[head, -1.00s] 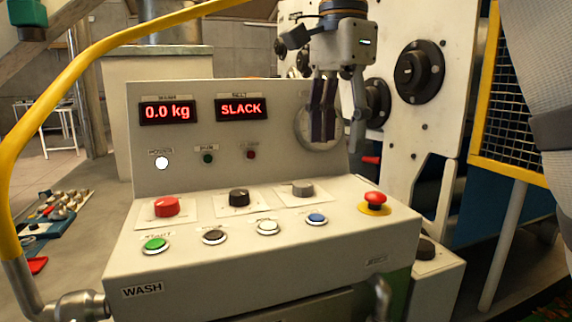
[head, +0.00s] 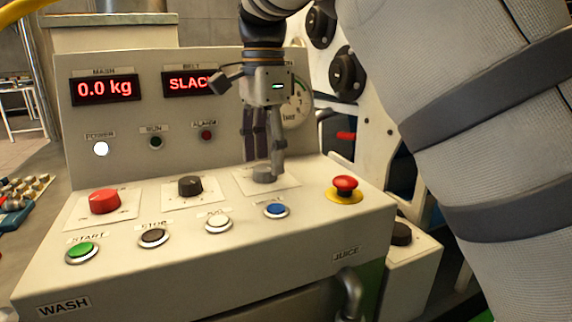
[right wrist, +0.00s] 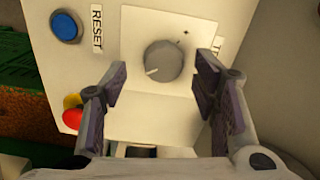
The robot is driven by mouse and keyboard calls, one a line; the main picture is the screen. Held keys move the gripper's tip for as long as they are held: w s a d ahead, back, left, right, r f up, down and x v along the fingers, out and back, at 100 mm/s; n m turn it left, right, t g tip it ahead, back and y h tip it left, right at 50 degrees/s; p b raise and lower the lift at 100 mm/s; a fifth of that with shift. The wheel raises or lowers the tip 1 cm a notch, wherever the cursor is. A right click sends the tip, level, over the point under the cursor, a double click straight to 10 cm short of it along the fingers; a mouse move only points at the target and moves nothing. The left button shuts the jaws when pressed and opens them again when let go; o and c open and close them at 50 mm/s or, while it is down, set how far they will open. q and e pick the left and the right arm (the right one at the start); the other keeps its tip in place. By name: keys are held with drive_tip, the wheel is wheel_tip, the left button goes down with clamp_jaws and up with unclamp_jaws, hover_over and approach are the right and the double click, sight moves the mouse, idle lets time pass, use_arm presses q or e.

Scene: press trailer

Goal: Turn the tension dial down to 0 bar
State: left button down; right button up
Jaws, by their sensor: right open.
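The tension dial is the grey round knob (head: 265,174) on a white plate, the rightmost of the three knobs on the WASH console. In the right wrist view the knob (right wrist: 164,60) shows a short white mark pointing to the lower left; its scale is too blurred to read. My right gripper (head: 264,164) hangs fingers down just over the knob, hiding part of it. In the right wrist view its open fingers (right wrist: 160,80) stand on either side of the knob, with visible gaps and no contact seen. The pressure gauge (head: 298,106) is partly hidden behind the gripper. My left gripper is out of view.
The red emergency button (head: 345,186) on its yellow base stands right of the dial. The blue RESET button (head: 276,210) is in front of it, the black knob (head: 190,186) to its left. The belt display (head: 190,83) reads SLACK, partly covered; the mash display (head: 104,89) reads 0.0 kg.

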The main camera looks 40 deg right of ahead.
drive_tip(key=shift+f, duration=0.75)
drive_tip(key=shift+w+f, duration=0.1)
drive_tip(key=shift+w, duration=0.05)
drive_tip(key=c, duration=1.2)
